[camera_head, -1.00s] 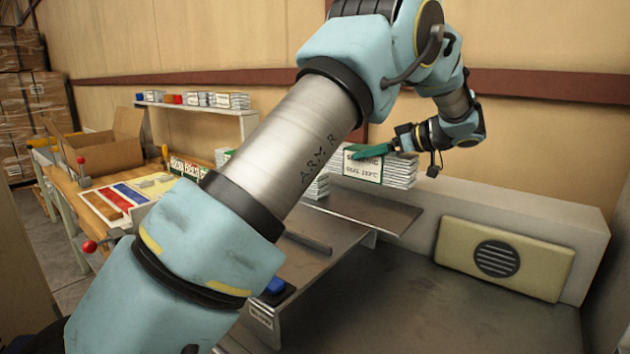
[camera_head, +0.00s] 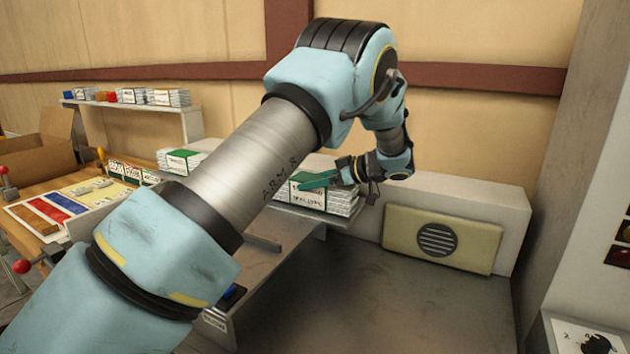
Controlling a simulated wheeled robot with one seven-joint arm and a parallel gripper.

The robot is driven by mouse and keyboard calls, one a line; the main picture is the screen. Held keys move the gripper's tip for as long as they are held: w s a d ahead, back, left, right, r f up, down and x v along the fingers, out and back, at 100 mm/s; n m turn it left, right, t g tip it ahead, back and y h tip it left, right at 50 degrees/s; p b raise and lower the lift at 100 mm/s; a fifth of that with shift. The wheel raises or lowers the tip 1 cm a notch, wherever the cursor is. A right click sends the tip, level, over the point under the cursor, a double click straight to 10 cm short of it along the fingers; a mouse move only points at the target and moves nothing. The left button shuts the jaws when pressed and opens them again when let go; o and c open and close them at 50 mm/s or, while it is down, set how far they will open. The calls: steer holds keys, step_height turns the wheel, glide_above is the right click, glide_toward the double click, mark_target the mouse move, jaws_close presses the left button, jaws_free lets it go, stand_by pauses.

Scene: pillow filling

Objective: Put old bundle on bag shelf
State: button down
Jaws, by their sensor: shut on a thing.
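A white stacked bundle with a green-edged label (camera_head: 312,195) is at the end of my arm. My gripper (camera_head: 325,181), with green fingers, is shut on its upper part. The bundle is just over or on the metal ledge (camera_head: 318,222); I cannot tell if it touches. My arm hides part of its left side. A white raised shelf (camera_head: 165,108) stands at the back left with several packs (camera_head: 130,96) on it. Nothing in the picture names which surface is the bag shelf.
Another green-and-white bundle (camera_head: 180,160) lies left of my arm. A wooden bench (camera_head: 70,188) with a coloured chart (camera_head: 68,208) and an open cardboard box (camera_head: 45,150) is at the left. A cream panel with a round vent (camera_head: 440,240) is at the right. The dark surface before it is clear.

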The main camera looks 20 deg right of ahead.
mark_target(354, 187)
steer(key=shift+f, duration=0.1)
jaws_free()
steer(key=b+v, duration=0.3)
steer(key=v, duration=0.9)
steer(key=shift+s+a, duration=0.1)
